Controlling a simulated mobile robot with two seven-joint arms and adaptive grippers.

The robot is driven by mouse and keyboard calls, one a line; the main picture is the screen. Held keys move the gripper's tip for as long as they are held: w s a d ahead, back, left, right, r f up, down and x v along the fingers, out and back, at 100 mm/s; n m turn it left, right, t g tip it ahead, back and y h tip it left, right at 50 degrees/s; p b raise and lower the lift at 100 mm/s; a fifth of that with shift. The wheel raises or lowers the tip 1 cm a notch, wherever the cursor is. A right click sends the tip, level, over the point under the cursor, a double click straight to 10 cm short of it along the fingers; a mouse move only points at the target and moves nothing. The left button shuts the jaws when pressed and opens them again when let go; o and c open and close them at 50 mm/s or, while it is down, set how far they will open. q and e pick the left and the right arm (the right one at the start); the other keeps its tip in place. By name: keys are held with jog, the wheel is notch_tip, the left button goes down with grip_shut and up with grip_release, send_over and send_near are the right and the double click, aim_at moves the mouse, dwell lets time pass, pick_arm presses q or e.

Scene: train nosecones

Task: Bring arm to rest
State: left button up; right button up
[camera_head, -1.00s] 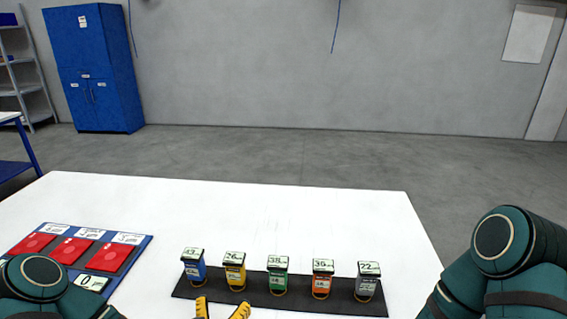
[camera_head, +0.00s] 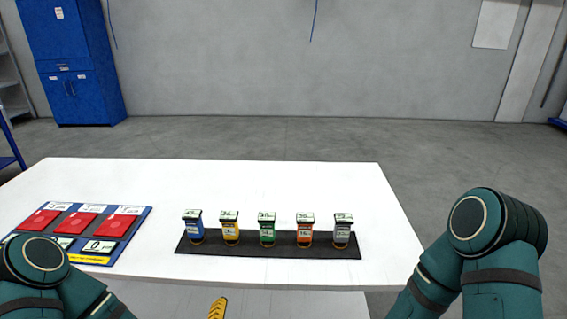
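My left arm (camera_head: 50,275) enters at the lower left and my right arm (camera_head: 480,250) at the lower right. One yellow fingertip (camera_head: 217,308) shows at the bottom edge, in front of the table; it appears to belong to my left gripper. The rest of that gripper is out of frame, so its opening is hidden. Nothing held is visible. My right gripper is below the frame.
A black strip (camera_head: 268,250) on the white table (camera_head: 290,180) holds a row of blue, yellow, green, orange and grey pieces. A blue board (camera_head: 133,228) with red panels lies at left, partly behind my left arm. The table's back is clear.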

pick_arm(q)
jog(key=s+d+f+m+g, duration=0.1)
jog(key=s+f+m+g, duration=0.3)
jog(key=m, duration=0.7)
jog(key=s+d+f+m+g, duration=0.1)
jog(key=s+f+m+g, duration=0.4)
jog(key=s+m+g, duration=0.3)
jog(key=s+m, duration=0.1)
jog(key=m, duration=0.2)
jog(key=shift+f+m, duration=0.2)
jog(key=shift+m, duration=0.2)
